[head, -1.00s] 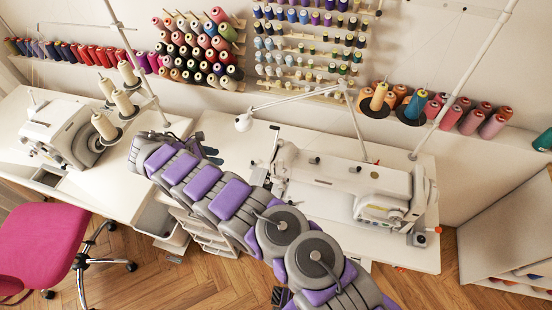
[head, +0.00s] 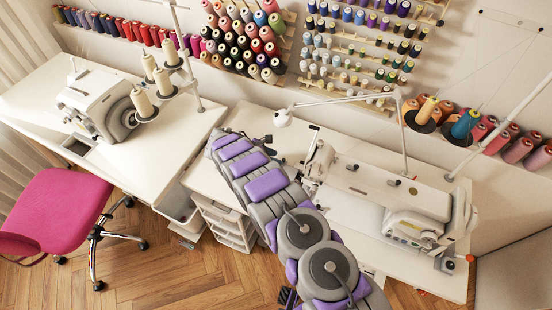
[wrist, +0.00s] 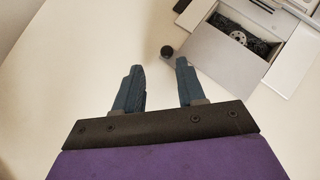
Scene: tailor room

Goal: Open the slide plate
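In the wrist view my gripper (wrist: 158,76) has its two blue-grey fingers apart, with only pale table surface and a small dark round knob (wrist: 167,52) showing between and just beyond the tips. A flat grey metal plate (wrist: 212,58), which looks like the slide plate, lies to the upper right, apart from the fingers.
A second sewing machine (head: 98,105) stands on the left table. A pink chair (head: 62,210) is at the lower left. A thin lamp arm (head: 345,98) and thread stands rise behind the tables. Drawers (head: 228,225) sit under the right table.

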